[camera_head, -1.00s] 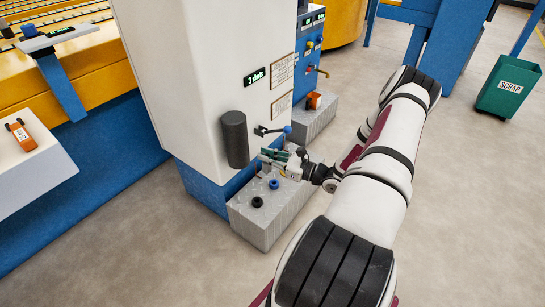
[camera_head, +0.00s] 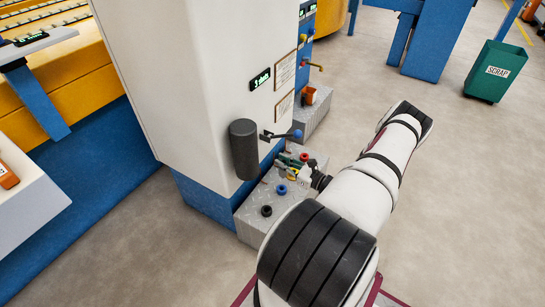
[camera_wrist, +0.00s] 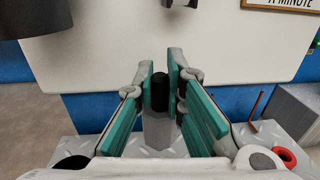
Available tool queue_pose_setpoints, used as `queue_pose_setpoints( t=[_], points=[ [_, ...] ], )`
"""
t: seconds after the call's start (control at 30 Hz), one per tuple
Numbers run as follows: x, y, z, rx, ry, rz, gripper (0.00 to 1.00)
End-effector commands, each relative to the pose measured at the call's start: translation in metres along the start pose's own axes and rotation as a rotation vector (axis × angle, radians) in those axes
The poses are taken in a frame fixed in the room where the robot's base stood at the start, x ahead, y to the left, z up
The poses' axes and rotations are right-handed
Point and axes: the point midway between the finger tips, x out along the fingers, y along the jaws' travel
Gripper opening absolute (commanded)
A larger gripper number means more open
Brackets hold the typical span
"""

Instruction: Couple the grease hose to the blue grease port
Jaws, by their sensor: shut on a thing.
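In the wrist view my gripper (camera_wrist: 160,90) is shut on a short grey piece with a black top, which I take for the grease hose end (camera_wrist: 160,130). Its lower end is hidden. In the head view my gripper (camera_head: 285,169) is just above and behind the blue grease port (camera_head: 281,189), a blue ring on top of the grey tread-plate block. The hose end appears apart from the port, but the gap is hard to judge. The blue port is not visible in the wrist view, where my gripper covers the block's middle.
A black ring (camera_head: 266,211) and a red ring (camera_head: 304,157) flank the blue one. The white machine column (camera_head: 170,90) rises behind, with a dark cylinder (camera_head: 244,150) and a blue-knobbed lever (camera_head: 297,134) above the block. Open floor lies to the right.

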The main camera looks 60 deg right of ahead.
Motion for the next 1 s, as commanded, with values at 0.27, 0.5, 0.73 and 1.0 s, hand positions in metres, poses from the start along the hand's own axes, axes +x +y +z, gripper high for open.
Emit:
queue_pose_setpoints(
  t=[0.27,0.5,0.73,1.0],
  points=[
    [-0.001,-0.001,-0.001,0.000,0.000,-0.002,0.00],
    [-0.002,-0.001,-0.002,0.000,0.002,-0.001,0.00],
    [-0.001,-0.001,-0.014,0.000,0.001,-0.001,0.00],
    [-0.001,-0.001,-0.038,0.000,0.001,-0.001,0.00]
  ],
)
